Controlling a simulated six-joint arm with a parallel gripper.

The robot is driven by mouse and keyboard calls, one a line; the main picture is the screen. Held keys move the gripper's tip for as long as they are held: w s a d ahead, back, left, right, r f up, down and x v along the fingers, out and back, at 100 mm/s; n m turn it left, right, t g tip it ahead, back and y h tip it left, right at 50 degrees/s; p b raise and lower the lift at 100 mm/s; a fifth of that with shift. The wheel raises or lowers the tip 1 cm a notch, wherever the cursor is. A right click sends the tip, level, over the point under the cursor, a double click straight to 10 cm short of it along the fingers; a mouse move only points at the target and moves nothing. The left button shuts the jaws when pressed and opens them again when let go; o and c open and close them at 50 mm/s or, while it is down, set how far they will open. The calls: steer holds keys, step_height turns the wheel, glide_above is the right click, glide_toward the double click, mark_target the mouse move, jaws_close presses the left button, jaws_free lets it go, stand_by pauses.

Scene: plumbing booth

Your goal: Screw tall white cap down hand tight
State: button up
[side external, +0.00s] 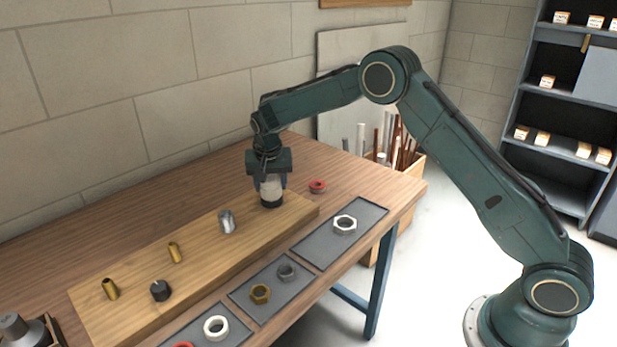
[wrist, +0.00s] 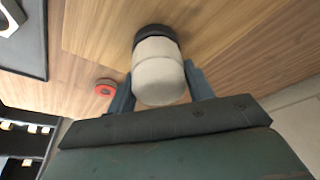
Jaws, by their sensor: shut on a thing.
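The tall white cap (side external: 271,186) sits upright over a black base (side external: 271,203) near the far right end of the wooden board (side external: 205,265). My gripper (side external: 270,180) points down at the cap and is shut on it. In the wrist view the white cap (wrist: 158,75) fills the space between the two blue-grey fingers of my gripper (wrist: 160,88). The black base (wrist: 155,34) shows beyond it, against the board. The cap looks in line with the base. The threads are hidden, so I cannot tell how far down the cap sits.
A grey threaded fitting (side external: 227,222), brass fittings (side external: 175,252) and a black fitting (side external: 160,290) stand on the board. A red ring (side external: 317,186) lies behind the board.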

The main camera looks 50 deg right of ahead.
mark_target(271, 176)
steer(key=shift+m, duration=0.4)
steer(key=m+g, duration=0.1)
steer(key=m, duration=0.2)
steer(key=m+h, duration=0.1)
steer(key=m, duration=0.2)
steer(key=shift+s+f+g, duration=0.1)
steer(key=shift+s+g, duration=0.05)
steer(key=shift+g, duration=0.25)
steer(key=o, duration=1.6)
steer(key=shift+c, duration=0.2)
steer(key=shift+r, duration=0.2)
steer(key=shift+r, duration=2.3)
